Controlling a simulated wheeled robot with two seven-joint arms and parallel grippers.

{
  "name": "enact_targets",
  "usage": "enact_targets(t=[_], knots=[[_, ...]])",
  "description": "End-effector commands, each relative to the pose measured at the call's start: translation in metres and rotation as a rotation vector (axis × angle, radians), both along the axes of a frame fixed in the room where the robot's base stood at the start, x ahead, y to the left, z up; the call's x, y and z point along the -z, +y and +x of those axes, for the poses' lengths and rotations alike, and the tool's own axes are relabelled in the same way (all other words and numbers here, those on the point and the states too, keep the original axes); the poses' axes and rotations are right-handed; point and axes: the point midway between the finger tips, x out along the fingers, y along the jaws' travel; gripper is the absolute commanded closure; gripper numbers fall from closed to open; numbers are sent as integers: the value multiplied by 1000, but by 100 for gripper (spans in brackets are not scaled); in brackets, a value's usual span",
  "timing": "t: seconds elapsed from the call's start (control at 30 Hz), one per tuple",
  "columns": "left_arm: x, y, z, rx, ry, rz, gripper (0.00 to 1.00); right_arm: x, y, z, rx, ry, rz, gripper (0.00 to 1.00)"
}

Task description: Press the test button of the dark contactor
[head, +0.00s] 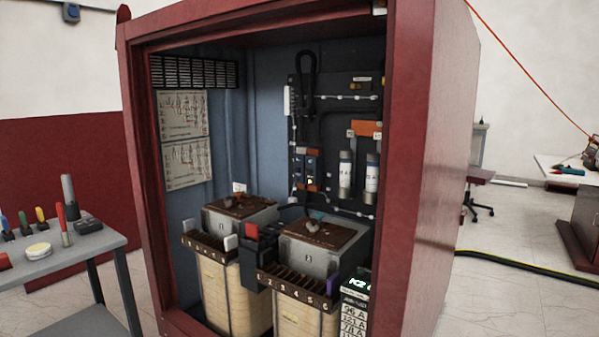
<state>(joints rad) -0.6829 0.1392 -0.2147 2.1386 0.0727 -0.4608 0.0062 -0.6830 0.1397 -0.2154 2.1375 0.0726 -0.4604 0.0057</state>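Inside an open dark-red cabinet, a small dark device (306,170) that looks like the dark contactor is mounted on the dark back panel (335,105). It sits left of two pale cylinders and has an orange strip beside it. A tiny bright spot shows on its lower front. Its test button is too small to make out. Neither of my grippers is in the head view.
The cabinet's red right wall (428,170) and frame bound the opening. Two transformers (235,295) (305,310) fill its lower front. A grey tool table (70,255) stands at left. A cable (530,264) lies on the floor at right.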

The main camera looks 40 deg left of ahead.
Motion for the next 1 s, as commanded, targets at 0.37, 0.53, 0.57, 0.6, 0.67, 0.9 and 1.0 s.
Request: enact_targets(t=[0.37, 0.53, 0.57, 0.6, 0.67, 0.9, 1.0], knots=[[0, 0, 0, 0, -1, 1, 100, 0, 0, 0, 0, -1, -1, 51], [0, 0, 0, 0, -1, 1, 100, 0, 0, 0, 0, -1, -1, 51], [0, 0, 0, 0, -1, 1, 100, 0, 0, 0, 0, -1, -1, 51], [0, 0, 0, 0, -1, 1, 100, 0, 0, 0, 0, -1, -1, 51], [0, 0, 0, 0, -1, 1, 100, 0, 0, 0, 0, -1, -1, 51], [0, 0, 0, 0, -1, 1, 100, 0, 0, 1, 0, -1, -1, 51], [0, 0, 0, 0, -1, 1, 100, -1, 0, 1, 0, -1, -1, 51]])
